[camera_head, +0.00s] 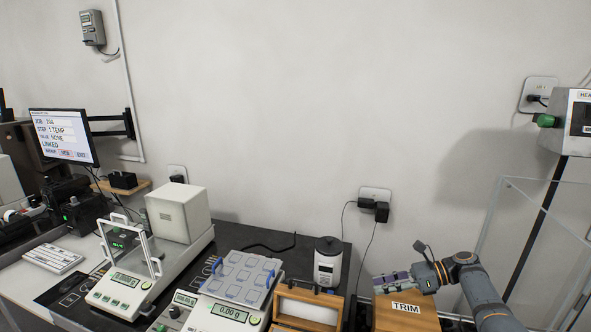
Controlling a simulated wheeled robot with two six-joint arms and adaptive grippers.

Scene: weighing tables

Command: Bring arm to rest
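My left arm and gripper are not in view.
Left of the box are a white canister (328,262), a wooden-framed case (308,305) and a scale with a blue-grey tray (242,277). A balance (128,285) and monitor (63,136) stand further left. Clear panels (535,235) rise at the right.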

